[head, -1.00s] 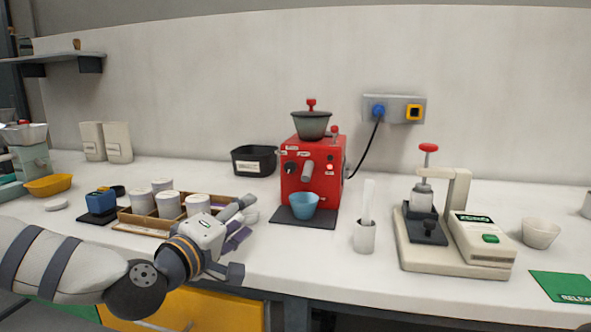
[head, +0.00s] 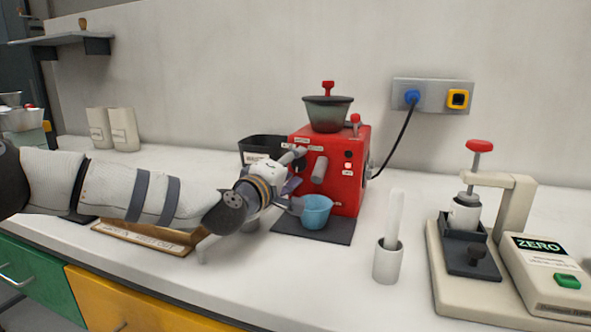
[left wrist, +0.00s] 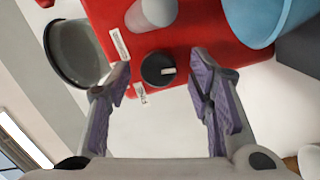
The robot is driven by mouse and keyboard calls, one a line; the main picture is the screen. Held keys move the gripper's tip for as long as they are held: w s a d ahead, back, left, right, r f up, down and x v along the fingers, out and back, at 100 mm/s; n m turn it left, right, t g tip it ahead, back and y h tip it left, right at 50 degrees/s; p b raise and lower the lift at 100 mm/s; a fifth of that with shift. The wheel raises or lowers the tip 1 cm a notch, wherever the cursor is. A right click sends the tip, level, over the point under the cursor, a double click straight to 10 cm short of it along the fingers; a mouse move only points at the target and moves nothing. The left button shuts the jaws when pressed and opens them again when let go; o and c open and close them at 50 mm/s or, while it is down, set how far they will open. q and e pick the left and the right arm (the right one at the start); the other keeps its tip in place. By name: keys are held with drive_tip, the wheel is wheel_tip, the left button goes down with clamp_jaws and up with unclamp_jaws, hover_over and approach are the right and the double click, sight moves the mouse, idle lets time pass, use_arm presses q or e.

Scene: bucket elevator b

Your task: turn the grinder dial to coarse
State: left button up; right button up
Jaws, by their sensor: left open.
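The red grinder (head: 347,190) stands on the counter with a grey-green hopper (head: 327,113) on top. Its round dark dial (left wrist: 158,70), with a white marker, shows in the left wrist view on the red front between two white labels. My left gripper (head: 298,180) is open just in front of the grinder's left part and covers the dial in the head view. In the left wrist view, the purple-padded fingers of my left gripper (left wrist: 160,82) stand either side of the dial, apart from it. My right gripper is not in view.
A blue cup (head: 317,212) stands on the dark mat (head: 325,235) close to the gripper. A grey spout (head: 320,168) projects from the grinder. A black bin (head: 262,147) is behind the wrist. A white holder (head: 388,262) and scale (head: 545,275) stand to the right.

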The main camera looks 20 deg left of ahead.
use_arm(q)
drive_tip(key=shift+w+d+r, duration=0.1)
drive_tip(key=shift+w, duration=0.2)
clamp_jaws()
